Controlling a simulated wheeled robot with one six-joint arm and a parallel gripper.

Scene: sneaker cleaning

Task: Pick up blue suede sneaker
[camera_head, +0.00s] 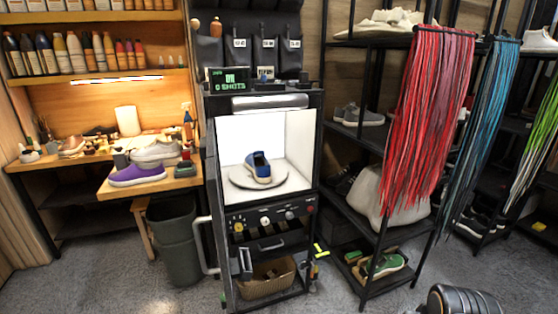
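The blue sneaker (262,169) sits upright on a round grey turntable (240,181) inside a lit white photo box. It has a blue upper and a pale sole, and its toe points toward the front. Nothing covers it from this side. The material is too small to tell for sure. My gripper is not in view.
The box's white walls (298,140) enclose the turntable, with an open front. Below are a knob panel (264,219) and a basket (266,280). A purple sneaker (138,174) lies on the left bench. Red laces (432,110) hang from the right rack. A bin (174,240) stands left.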

